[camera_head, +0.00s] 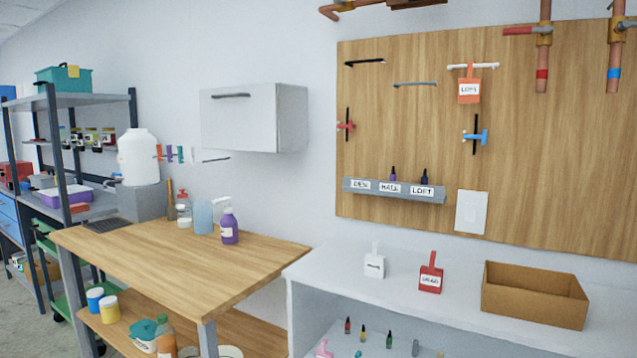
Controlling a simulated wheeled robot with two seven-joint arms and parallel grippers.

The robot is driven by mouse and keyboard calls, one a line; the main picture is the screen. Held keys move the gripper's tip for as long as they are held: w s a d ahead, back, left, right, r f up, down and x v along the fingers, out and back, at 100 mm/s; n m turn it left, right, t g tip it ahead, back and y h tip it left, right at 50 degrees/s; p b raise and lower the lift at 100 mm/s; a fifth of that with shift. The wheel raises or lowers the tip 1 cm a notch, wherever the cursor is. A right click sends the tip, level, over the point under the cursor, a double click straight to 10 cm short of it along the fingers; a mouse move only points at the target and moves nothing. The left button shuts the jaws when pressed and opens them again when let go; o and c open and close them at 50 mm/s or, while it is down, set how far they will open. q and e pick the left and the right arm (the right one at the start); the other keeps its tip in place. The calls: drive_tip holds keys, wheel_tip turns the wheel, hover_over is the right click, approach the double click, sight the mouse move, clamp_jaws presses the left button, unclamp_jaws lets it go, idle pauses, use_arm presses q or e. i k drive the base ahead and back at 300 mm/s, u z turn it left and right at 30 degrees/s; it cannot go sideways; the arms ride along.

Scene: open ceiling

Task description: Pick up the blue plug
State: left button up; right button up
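A small dark blue plug (424,178) stands upright in the grey rack (446,198) on the wooden wall board, above the LOFT label. A purple plug (393,174) stands to its left, above the HALL label. No plug shows above the DEN label. Neither of my grippers is in view, and nothing is seen touching the plugs.
Below the board, a white counter (330,264) carries a white tag, a red tag (430,280) and an open cardboard box (535,296). Several small coloured plugs stand on the shelf under it. A wooden table (150,250) with bottles stands at left.

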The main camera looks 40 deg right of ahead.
sight(424, 179)
drive_tip(key=u, duration=0.15)
drive_tip(key=i, duration=1.2)
drive_tip(key=z, duration=2.25)
